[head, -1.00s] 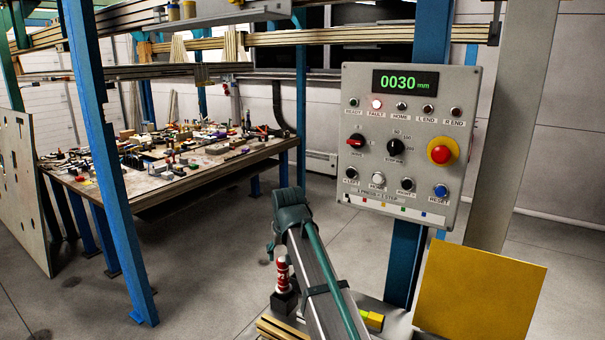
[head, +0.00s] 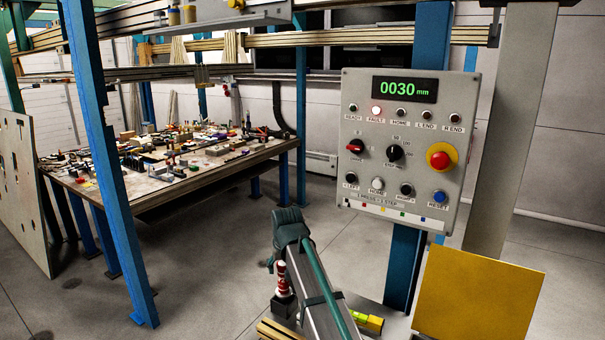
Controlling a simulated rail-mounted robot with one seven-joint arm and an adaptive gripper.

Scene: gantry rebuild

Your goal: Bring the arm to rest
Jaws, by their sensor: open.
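My arm (head: 318,290) reaches up from the bottom edge as a grey link with a green tube along it. It ends in a dark green joint (head: 290,228) in front of the open floor. No gripper fingers can be made out, and nothing is seen held. A grey control panel (head: 365,180) stands to the right of the arm. The arm appears clear of the panel.
A cluttered workbench (head: 165,200) stands at left behind a blue post (head: 105,160). A red-and-white striped object (head: 281,278) stands close beside the arm's left side. A yellow plate (head: 478,295) is at lower right, near a small yellow-green object (head: 369,323). Floor between bench and arm is clear.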

